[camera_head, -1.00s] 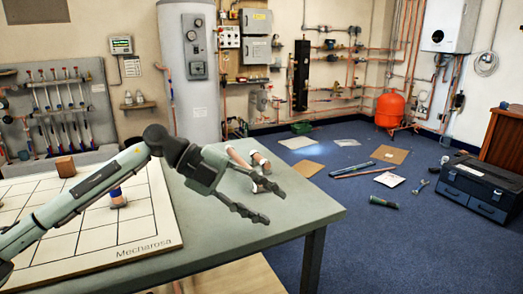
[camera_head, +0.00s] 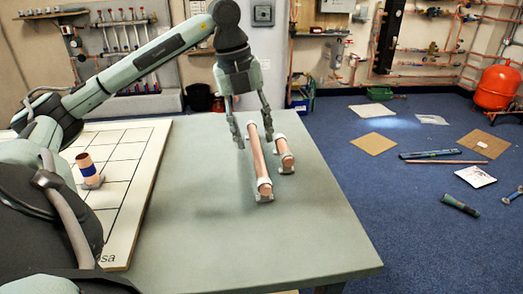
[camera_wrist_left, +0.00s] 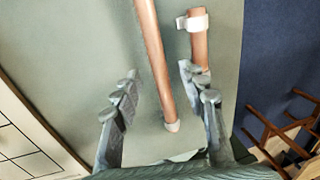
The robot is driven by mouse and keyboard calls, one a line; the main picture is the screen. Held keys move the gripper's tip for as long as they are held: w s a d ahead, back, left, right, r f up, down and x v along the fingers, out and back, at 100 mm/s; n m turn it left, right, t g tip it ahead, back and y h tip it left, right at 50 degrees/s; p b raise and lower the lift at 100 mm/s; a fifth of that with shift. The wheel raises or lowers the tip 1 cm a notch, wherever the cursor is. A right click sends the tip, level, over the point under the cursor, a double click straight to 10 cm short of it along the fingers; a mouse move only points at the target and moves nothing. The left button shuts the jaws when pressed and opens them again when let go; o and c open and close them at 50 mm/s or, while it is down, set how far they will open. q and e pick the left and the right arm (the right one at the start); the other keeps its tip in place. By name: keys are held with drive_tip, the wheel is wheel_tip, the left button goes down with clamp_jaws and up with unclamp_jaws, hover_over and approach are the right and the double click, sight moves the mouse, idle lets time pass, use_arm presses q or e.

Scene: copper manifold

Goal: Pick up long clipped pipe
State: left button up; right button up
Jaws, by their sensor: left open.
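The long copper pipe (camera_head: 258,160) with white clips at its ends lies on the grey-green table. A shorter clipped copper pipe (camera_head: 284,153) lies beside it on the right. My left gripper (camera_head: 253,140) points down over the long pipe's far part, fingers spread on either side of it. In the left wrist view, the long pipe (camera_wrist_left: 153,60) runs between the open fingers (camera_wrist_left: 160,78). The short pipe (camera_wrist_left: 199,45) passes close to the right finger, which hides part of it. I cannot tell whether any finger touches a pipe. My right gripper is out of view.
A white gridded board (camera_head: 125,180) covers the table's left side, with an upright copper piece (camera_head: 88,170) with a blue band on it. The table's front (camera_head: 250,240) is bare. Tools and cardboard sheets (camera_head: 374,143) lie on the blue floor to the right.

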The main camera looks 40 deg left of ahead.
sight(256, 149)
use_arm(q)
drive_tip(key=f, duration=0.5)
drive_tip(key=shift+w+d+f, duration=0.1)
drive_tip(key=shift+w+d, duration=0.1)
drive_tip(key=shift+w, duration=0.15)
drive_tip(key=shift+c, duration=0.3)
clamp_jaws()
